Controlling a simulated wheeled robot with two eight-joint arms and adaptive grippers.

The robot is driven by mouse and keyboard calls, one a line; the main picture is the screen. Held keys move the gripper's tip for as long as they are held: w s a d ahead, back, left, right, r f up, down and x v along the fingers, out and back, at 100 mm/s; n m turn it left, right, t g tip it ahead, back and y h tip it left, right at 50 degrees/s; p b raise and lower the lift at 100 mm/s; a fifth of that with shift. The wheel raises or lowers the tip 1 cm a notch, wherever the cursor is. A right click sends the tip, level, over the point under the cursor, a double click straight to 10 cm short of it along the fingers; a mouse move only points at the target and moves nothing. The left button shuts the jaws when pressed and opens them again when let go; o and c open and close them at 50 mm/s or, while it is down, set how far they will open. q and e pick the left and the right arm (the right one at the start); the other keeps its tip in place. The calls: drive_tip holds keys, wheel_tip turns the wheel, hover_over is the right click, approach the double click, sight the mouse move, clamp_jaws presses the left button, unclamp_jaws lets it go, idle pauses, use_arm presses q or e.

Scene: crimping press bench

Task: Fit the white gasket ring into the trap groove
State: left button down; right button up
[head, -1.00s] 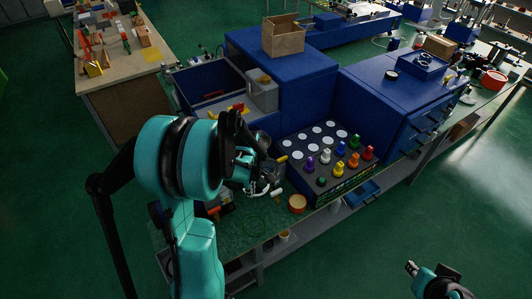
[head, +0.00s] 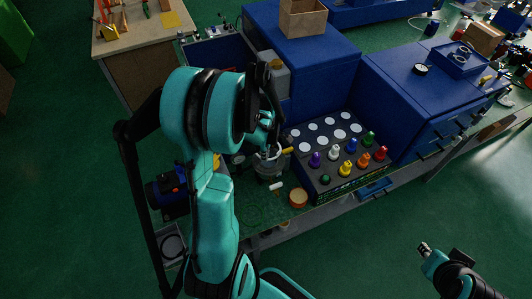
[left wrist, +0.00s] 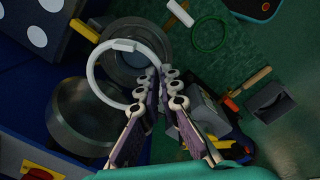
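The white gasket ring (left wrist: 96,59) is pinched at one side between the fingertips of my left gripper (left wrist: 156,78). It also shows in the head view (head: 270,154), small and partly hidden by my arm. A clear round vessel that looks like the trap (left wrist: 139,62) lies behind the ring in the wrist view. The ring overlaps its rim but sits off-centre; I cannot tell the height gap. The vessel also shows in the head view (head: 269,172), below my left gripper (head: 272,148). The groove cannot be made out. My right gripper (head: 424,248) is far right, away from the bench.
A metal bowl (left wrist: 83,117) stands beside the vessel.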

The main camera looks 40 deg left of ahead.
sight(266, 170)
use_arm(q)
wheel_tip(266, 170, down, 2)
drive_tip(key=shift+w+f+b, duration=0.1)
drive_tip(key=shift+f+b, duration=0.05)
drive_tip(key=shift+b, duration=1)
wheel_tip(266, 170, down, 4)
drive_tip(key=b, duration=0.3)
drive_tip(key=shift+r+b, duration=0.2)
drive_tip(key=shift+b, duration=0.4)
idle(0.6)
drive_tip(key=shift+f+b, duration=0.8)
drive_tip(key=shift+f, duration=0.05)
